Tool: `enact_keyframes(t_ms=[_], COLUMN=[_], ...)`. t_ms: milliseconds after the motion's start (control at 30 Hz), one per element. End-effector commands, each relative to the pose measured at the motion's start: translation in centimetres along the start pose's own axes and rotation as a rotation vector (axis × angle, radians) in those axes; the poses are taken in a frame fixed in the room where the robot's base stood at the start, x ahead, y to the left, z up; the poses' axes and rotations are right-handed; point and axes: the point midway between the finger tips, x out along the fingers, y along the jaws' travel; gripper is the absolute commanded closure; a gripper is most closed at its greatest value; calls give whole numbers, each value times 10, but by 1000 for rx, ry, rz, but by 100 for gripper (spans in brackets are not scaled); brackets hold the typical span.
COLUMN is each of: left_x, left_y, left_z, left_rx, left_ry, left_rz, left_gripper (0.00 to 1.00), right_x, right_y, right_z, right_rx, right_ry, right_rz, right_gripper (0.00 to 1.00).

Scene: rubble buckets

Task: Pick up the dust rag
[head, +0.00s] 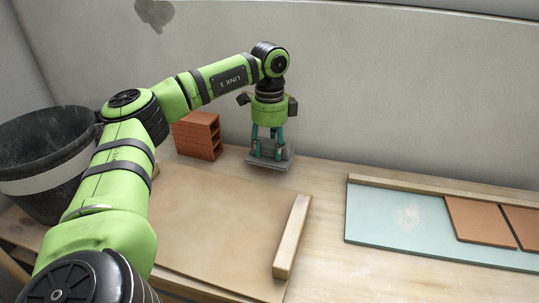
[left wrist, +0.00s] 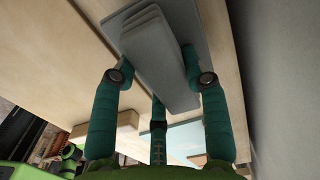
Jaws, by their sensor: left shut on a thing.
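The dust rag is a grey folded cloth (head: 268,163) near the back wall, at the back middle of the table. In the left wrist view the folded rag (left wrist: 160,62) lies between my fingers, with a flat grey layer spreading behind it. My left gripper (head: 268,149) points down with its teal fingers closed on the rag; it also shows in the left wrist view (left wrist: 158,88). I cannot tell whether the rag touches the table or hangs just above it. My right gripper is in neither view.
A hollow red brick (head: 198,136) stands left of the rag. A dark bucket (head: 45,150) is at the far left. A brown board (head: 215,215) and a wooden bar (head: 292,237) lie in front. A pale green board (head: 400,222) with orange tiles (head: 480,222) is at right.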

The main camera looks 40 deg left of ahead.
Motion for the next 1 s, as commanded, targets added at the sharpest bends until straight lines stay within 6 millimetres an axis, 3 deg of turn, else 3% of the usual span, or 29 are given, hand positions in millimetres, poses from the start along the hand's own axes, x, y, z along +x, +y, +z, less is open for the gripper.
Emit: enact_keyframes(t_ms=[300,500,700,1000], left_x=[-43,-62,-72,-74], left_y=[20,30,34,35], left_z=[-64,-94,-108,-112], left_rx=[8,4,1,0], left_ry=[2,1,1,1], left_rz=[-2,-2,-1,-1], left_gripper=[88,88,88,88], right_x=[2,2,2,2], right_y=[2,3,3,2], right_z=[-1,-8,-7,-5], right_rx=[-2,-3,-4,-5], right_ry=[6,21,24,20], right_rz=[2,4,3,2], right_gripper=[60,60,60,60])
